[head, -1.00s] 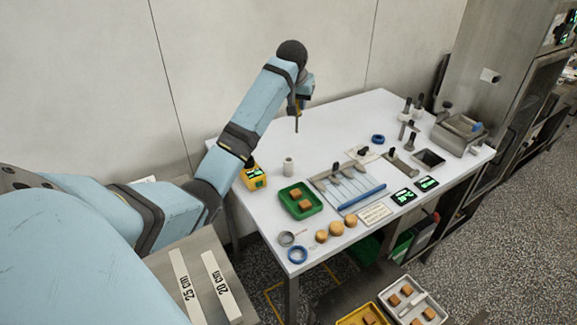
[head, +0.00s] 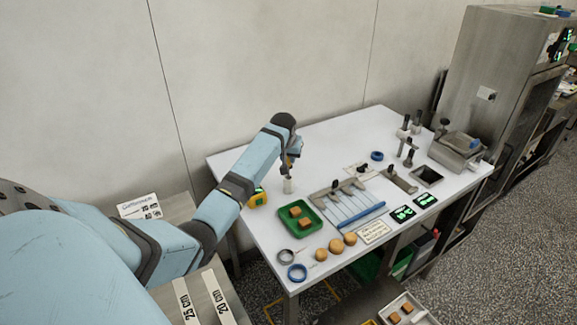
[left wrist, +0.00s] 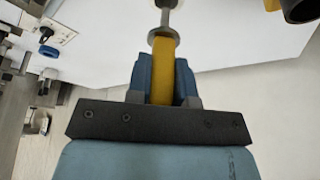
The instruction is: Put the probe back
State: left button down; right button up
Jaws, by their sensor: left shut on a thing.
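My left gripper (head: 289,164) is shut on the probe. In the left wrist view the probe's yellow handle (left wrist: 162,72) sits between the blue fingers, with a grey collar and a thin metal stem beyond it. In the head view the gripper is low over a small pale cylindrical holder (head: 288,186) on the white table. The probe points down at the holder's top. I cannot tell how far its tip is inside. A yellow meter with a green display (head: 257,198) stands just left of the holder. My right gripper is not in view.
A green tray (head: 281,211) with brown pieces lies in front of the holder. A metal frame with a blue bar (head: 362,217) lies to its right. Blue rings, round biscuits and dark displays lie along the front. The table's back (head: 340,135) is clear.

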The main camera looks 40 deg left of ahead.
pick_arm(q)
jog(key=shift+f, duration=2.1)
jog(key=c, duration=1)
grip_release()
jog(key=shift+f, duration=0.15)
jog(key=v, duration=1.2)
jog(key=shift+r, duration=0.2)
